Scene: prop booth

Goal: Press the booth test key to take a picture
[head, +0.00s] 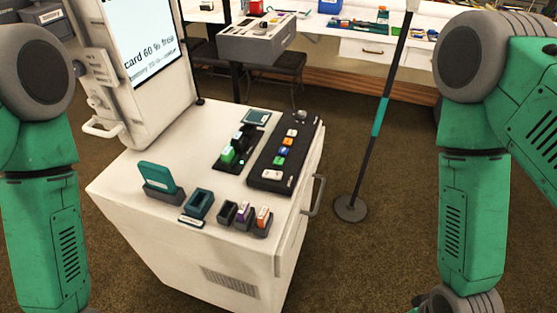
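The booth is a white cabinet (130,190) with a tilted screen (140,40) that reads "card 60 % free". A dark key panel (268,177) on its top carries orange, blue, green and white keys. Left of it, a smaller dark panel (228,164) has green and black keys, with a small display (256,117) behind it. I cannot tell from the labels which key is the test key. My two arms show at the left and right edges, but neither gripper is in view.
A teal block in a grey holder (160,180), a teal frame-like piece (198,205) and small holders with purple (243,213) and orange (263,218) pieces stand along the cabinet's front. A pole on a round base (350,208) stands right of the cabinet.

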